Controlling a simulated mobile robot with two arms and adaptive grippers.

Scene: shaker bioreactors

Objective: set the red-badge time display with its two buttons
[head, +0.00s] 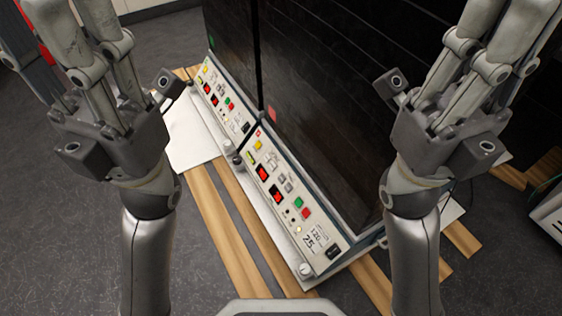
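The near control panel (290,220) is a slanted pale strip at the foot of a dark cabinet. A small red badge (271,114) is on the dark front at the panel's upper end. The panel has two lit red displays, an upper one (263,173) and a lower one (277,195); their digits and labels are too small to read. Pale buttons (285,184) sit beside the displays. My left gripper (85,25) is left of the panels and my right gripper (500,40) is to the right, both away from the buttons. Both pairs of fingertips are unclear or cut off.
A similar far panel (222,98) with a green badge (211,42) lies up and left. The near panel also has a yellow button (257,146), a green button (298,202) and a red button (306,213). Wooden slats (222,215) lie beneath; open grey floor is at left.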

